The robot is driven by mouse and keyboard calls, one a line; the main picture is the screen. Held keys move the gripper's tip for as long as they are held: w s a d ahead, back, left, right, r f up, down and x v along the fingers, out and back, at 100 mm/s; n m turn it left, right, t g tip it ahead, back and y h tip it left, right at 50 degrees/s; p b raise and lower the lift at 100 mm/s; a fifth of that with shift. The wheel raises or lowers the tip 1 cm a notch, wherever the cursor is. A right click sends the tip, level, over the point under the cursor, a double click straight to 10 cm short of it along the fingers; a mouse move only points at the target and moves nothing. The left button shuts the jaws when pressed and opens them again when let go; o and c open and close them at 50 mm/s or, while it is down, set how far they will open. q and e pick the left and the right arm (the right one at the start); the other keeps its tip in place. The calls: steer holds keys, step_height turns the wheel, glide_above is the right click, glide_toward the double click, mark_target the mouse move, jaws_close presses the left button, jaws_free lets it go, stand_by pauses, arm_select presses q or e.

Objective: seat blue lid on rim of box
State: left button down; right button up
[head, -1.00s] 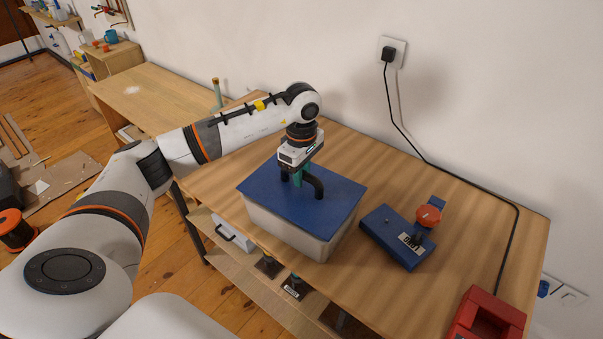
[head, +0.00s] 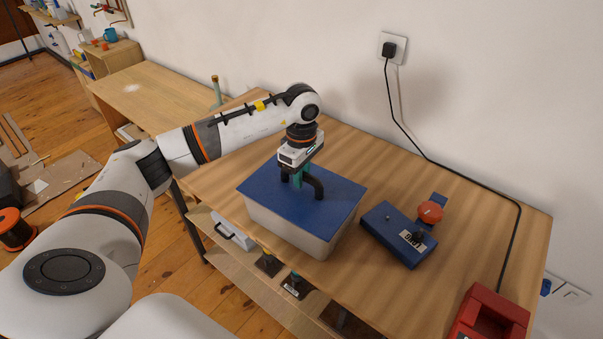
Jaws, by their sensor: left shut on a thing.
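The blue lid (head: 327,204) lies flat over the top of the pale box (head: 285,231), which stands on the wooden table. The lid's edges look in line with the box's rim, and I see no clear gap along the front side. My left gripper (head: 299,184) points down at the lid's middle and is shut on the lid's dark arched handle (head: 318,186). The back edge of the lid is partly hidden by my left arm. My right gripper is not in view.
A blue device with an orange knob (head: 429,212) lies on the table right of the box. A red container (head: 490,312) stands at the front right. A black cable (head: 440,172) runs from a wall socket (head: 392,48) across the table's back. Bare tabletop (head: 345,283) lies between.

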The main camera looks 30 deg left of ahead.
arm_select(q)
steer(key=shift+f, duration=0.2)
steer(key=c, duration=1.2)
jaws_free()
step_height(320, 180, up, 12)
steer(key=b, duration=0.2)
steer(key=shift+s, duration=0.1)
